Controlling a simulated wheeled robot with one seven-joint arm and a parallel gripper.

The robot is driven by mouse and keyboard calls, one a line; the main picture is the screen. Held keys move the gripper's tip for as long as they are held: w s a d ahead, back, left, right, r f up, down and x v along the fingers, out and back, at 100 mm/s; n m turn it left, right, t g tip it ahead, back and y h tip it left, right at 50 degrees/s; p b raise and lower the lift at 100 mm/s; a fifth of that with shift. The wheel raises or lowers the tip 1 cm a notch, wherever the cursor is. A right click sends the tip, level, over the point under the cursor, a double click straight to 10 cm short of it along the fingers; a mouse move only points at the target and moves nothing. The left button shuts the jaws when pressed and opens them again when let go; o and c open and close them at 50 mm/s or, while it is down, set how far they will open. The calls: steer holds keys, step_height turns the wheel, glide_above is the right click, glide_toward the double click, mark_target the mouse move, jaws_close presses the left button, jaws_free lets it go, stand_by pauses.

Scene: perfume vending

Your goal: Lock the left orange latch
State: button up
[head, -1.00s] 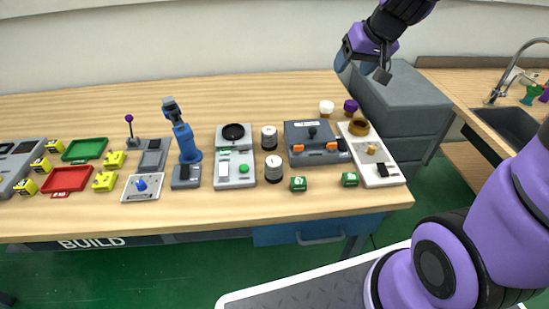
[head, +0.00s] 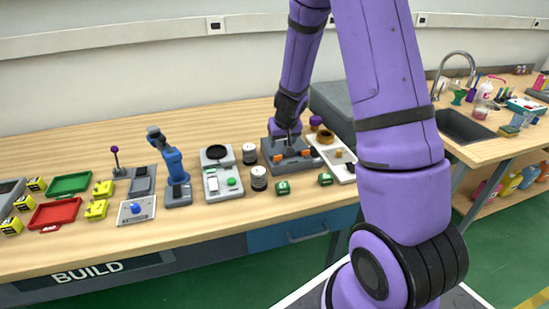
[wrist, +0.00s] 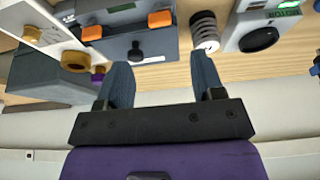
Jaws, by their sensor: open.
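The grey latch box (head: 288,163) stands on the wooden table in the head view. Its left orange latch (head: 278,158) and right orange latch (head: 306,154) are on its front side. The wrist view is turned over, so the left latch (wrist: 159,19) lies right of the right latch (wrist: 92,32) there. A black knob (wrist: 136,51) sits between them on the box. My gripper (head: 287,135) is above the back of the box, pointing down. In the wrist view my gripper (wrist: 163,75) has its two fingers wide apart with nothing between them.
Striped cylinders (head: 259,178) stand left of the box. A white panel (head: 340,165) with a brown ring (head: 325,137) is close on its right. Green cubes (head: 283,188) lie in front. A grey cabinet (head: 333,105) is behind to the right.

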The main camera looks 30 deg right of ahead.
mark_target(278, 156)
steer(key=shift+x, duration=5)
steer(key=shift+c, duration=0.3)
steer(key=c, duration=0.9)
